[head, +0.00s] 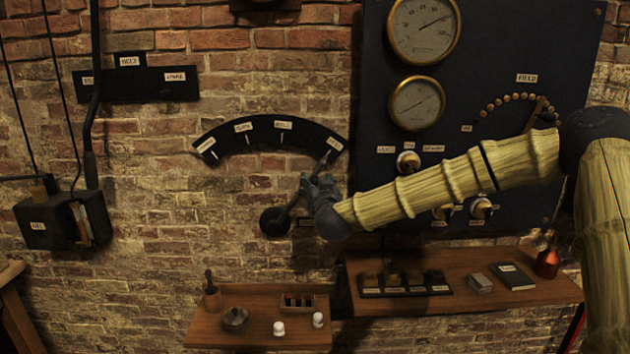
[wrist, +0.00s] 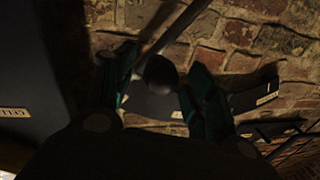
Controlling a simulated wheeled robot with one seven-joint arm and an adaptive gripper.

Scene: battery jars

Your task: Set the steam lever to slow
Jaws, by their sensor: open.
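The steam lever (head: 291,205) rises to the upper right from a dark round hub (head: 275,222) on the brick wall. It leans toward the right end of a black arc plate (head: 228,138) with several small white labels, too small to read surely. My gripper (head: 318,188) is at the lever's upper part and hides some of it. In the wrist view my open gripper (wrist: 160,88) has one finger on each side of a dark round knob (wrist: 160,72), with the shaft running up and right behind it. I cannot tell whether either finger touches the knob.
A dark gauge panel (head: 480,80) with dials and knobs stands right of the lever, behind my arm. Below are two wooden shelves (head: 225,335) (head: 400,305) with small items. A lever box (head: 60,222) hangs at the left.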

